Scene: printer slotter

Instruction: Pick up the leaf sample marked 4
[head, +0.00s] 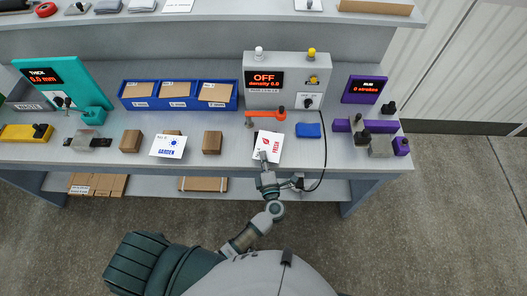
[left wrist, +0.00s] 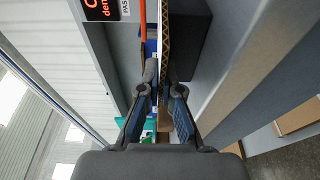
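A white card with a red leaf and the word FRESH (head: 270,145) stands out at the front edge of the table, below the grey machine. The number 4 is not readable on it. My left gripper (head: 264,158) is at the card's lower left part, overlapping it. In the left wrist view a thin brown corrugated edge (left wrist: 166,40), seemingly the card edge-on, runs between the fingertips of my left gripper (left wrist: 162,85). The fingers are close on both sides of it; whether both touch it is unclear. My right gripper is out of view.
The grey machine (head: 287,72) reads OFF. An orange lever (head: 266,115) and blue block (head: 308,130) are beside the card. A GARDEN card (head: 169,145) and brown blocks (head: 212,143) stand to the left. Blue bins (head: 180,104) are behind; purple devices (head: 365,90) are right.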

